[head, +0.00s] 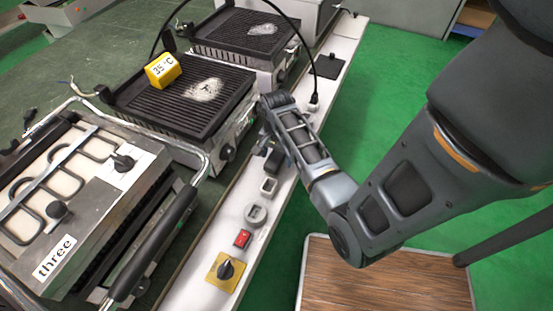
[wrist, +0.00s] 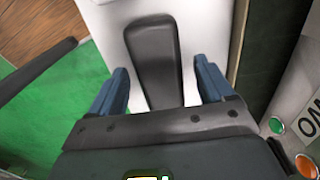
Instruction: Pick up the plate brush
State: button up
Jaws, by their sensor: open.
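In the wrist view a dark grey, smooth, elongated piece (wrist: 152,48), which looks like the plate brush, lies on a white surface (wrist: 104,22). My gripper (wrist: 161,74) is open, with one blue finger on each side of the dark piece and gaps between. The near end of the piece lies between the fingers; I cannot tell how high they are above it. No bristles show. In the head view a small dark piece (head: 272,162) on the white ledge, beside my forearm, may be the same thing. My fingers are not clear there.
A white ledge (head: 206,248) carries a red switch (head: 242,238), a yellow knob plate (head: 224,272) and sockets. Two black grills (head: 180,97) (head: 246,27) and a press labelled "three" (head: 85,205) stand at left. A yellow "35 °C" block (head: 163,70) sits on one grill.

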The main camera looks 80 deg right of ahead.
jog(key=shift+f, duration=0.5)
jog(key=c, duration=1.1)
jog(key=shift+r, duration=0.1)
jog(key=shift+r, duration=0.45)
notch_tip(320, 180, up, 3)
jog(key=shift+f, duration=0.15)
jog(key=s+d+r, duration=0.3)
jog(key=s+d, duration=0.1)
jog(key=s+d+r, duration=0.4)
jog(key=shift+s+d+r, duration=0.15)
